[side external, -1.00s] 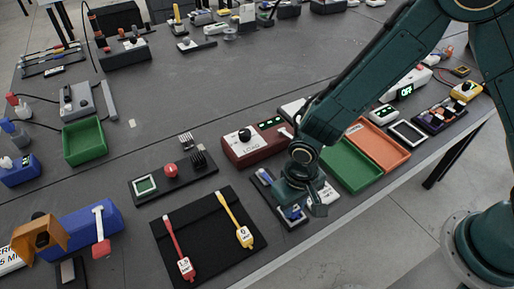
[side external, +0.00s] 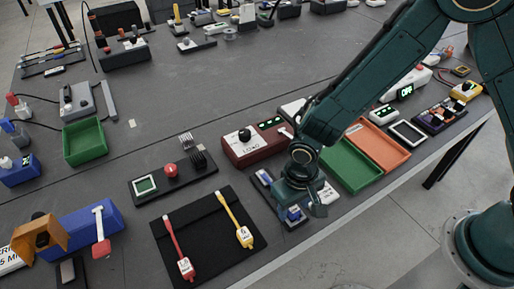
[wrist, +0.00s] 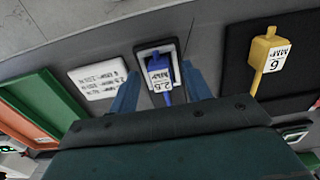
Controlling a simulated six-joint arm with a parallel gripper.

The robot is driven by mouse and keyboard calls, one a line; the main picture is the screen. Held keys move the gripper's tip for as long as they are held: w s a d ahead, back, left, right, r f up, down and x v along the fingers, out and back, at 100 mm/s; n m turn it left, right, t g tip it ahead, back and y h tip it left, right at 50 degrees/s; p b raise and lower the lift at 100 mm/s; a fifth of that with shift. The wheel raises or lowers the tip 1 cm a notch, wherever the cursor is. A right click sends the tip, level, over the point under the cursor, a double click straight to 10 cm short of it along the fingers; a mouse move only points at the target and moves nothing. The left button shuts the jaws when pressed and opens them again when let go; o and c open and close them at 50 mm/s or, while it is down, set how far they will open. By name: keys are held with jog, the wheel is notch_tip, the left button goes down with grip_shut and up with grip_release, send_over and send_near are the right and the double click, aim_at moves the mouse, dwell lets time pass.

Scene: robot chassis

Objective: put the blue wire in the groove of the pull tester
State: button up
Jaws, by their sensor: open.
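The blue wire (wrist: 164,95), with a white printed tag on its blue block, lies on a small dark, pale-edged pad in the wrist view. In the side external view its blue end (side external: 293,213) shows below my gripper. My gripper (wrist: 161,72) is open, with one finger on each side of the wire; I cannot tell whether they touch it. The black unit with a green screen, red knob and upright forked parts appears to be the pull tester (side external: 160,192). It stands left of my gripper in the side external view, and nothing blue lies in its forks.
A black mat (side external: 212,232) with a red wire (side external: 178,250) and a yellow wire (side external: 235,220) lies left of my gripper. A maroon box (side external: 250,151) stands behind it. Green (side external: 350,165) and orange (side external: 382,147) trays lie to the right. The table's front edge is close.

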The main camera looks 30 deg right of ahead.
notch_tip(320, 180, up, 13)
jog(key=shift+r, duration=0.2)
dwell(0.6)
dwell(0.5)
jog(key=s+d+r+t, duration=0.2)
jog(key=s+d+r, duration=0.1)
jog(key=d+r, duration=0.9)
jog(key=s+d+r+t, duration=0.3)
jog(key=s+d+r, duration=0.2)
jog(key=s+d, duration=0.5)
jog(key=shift+s+r+t, duration=0.2)
jog(key=shift+s+t, duration=0.1)
jog(key=shift+s, duration=0.1)
